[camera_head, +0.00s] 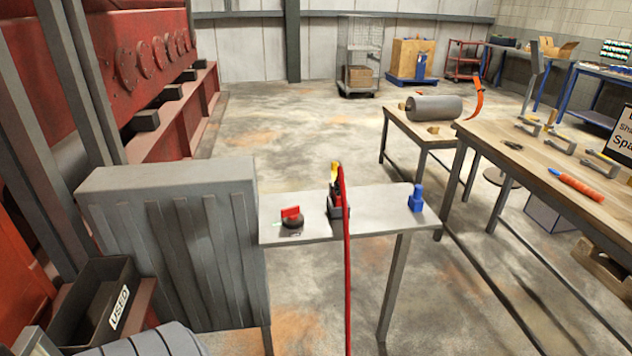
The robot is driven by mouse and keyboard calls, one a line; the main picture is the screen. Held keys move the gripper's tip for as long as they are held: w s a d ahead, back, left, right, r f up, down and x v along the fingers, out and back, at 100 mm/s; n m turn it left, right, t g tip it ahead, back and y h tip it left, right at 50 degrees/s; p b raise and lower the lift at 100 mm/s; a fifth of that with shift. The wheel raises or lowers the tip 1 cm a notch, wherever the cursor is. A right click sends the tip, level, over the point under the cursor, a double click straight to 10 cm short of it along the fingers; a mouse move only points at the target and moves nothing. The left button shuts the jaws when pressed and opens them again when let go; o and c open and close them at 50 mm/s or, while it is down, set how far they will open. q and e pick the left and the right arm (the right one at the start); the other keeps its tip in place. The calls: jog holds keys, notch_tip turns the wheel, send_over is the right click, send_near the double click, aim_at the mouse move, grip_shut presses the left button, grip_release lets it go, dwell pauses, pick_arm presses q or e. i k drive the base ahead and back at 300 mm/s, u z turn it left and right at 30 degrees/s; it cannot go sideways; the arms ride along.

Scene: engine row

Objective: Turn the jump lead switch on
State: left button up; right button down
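A red-handled rotary switch (291,215) sits on a dark round base near the left end of a narrow grey shelf (377,213). Its red handle stands up, and a small green mark shows beside its base. I cannot tell which position it is set to. A dark clamp with red and yellow parts (336,190) stands upright on the shelf, right of the switch. A red lead (346,270) runs from it down over the front edge.
A large grey ribbed box (170,215) adjoins the shelf's left end. A blue fitting (416,198) stands at its right end. A dark bin marked USED (95,290) is lower left. A wooden workbench (560,165) with tools stands right. Open floor lies behind the shelf.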

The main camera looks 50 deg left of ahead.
aim_at(291, 212)
jog(key=i, duration=2.45)
jog(key=u, duration=2.5)
